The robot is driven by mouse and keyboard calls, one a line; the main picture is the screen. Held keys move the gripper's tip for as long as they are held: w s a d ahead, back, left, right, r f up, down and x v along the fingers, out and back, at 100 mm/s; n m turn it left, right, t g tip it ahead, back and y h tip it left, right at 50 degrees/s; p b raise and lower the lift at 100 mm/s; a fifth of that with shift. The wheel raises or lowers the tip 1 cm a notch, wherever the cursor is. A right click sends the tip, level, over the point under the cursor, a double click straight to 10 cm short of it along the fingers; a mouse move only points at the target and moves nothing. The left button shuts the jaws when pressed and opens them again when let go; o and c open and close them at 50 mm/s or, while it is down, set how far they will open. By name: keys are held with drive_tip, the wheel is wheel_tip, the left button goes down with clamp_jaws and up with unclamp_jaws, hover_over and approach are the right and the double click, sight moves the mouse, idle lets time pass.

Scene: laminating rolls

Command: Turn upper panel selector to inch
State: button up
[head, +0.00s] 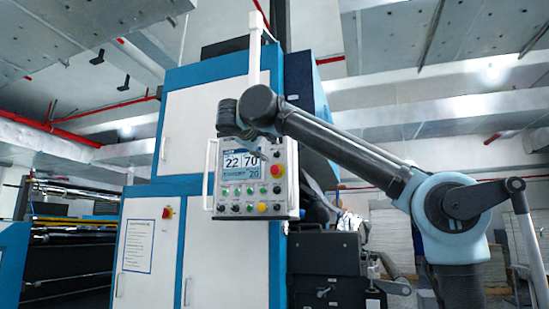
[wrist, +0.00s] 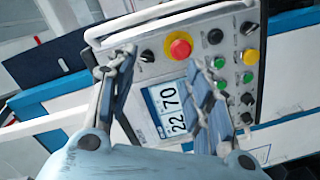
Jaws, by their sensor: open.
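The control panel (head: 210,178) hangs in front of the machine with a lit screen reading 22 and 70. In the wrist view the panel (wrist: 185,38) appears turned. A black selector knob (wrist: 147,56) sits beside the red mushroom button (wrist: 179,46), close to my gripper's left finger. Its label and the direction it points cannot be read. My gripper (wrist: 162,62) is open, with its fingers spread over the screen side of the panel and nothing between them. Whether a finger touches the panel cannot be told. In the head view my gripper (head: 245,138) is at the panel's top edge.
Other controls share the panel: green buttons (wrist: 216,64), a yellow button (wrist: 250,56) and more black knobs (wrist: 247,28). A white handle rail (wrist: 150,17) runs along the panel's edge. The white and blue machine cabinet (head: 190,130) stands close behind.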

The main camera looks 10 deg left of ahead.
sight(275, 153)
wheel_tip(275, 153, up, 3)
drive_tip(key=s+a, duration=0.2)
drive_tip(key=a, duration=0.1)
drive_tip(key=shift+n+t+y, duration=0.3)
drive_tip(key=shift+t+y, duration=0.1)
drive_tip(key=shift+y, duration=0.1)
drive_tip(key=w, duration=0.5)
drive_tip(key=w+d, duration=0.1)
drive_tip(key=w, duration=0.5)
drive_tip(key=w+d, duration=0.1)
drive_tip(key=w, duration=0.5)
drive_tip(key=shift+w+f, duration=0.1)
drive_tip(key=shift+f, duration=0.15)
drive_tip(key=shift+c, duration=0.6)
drive_tip(key=c, duration=0.9)
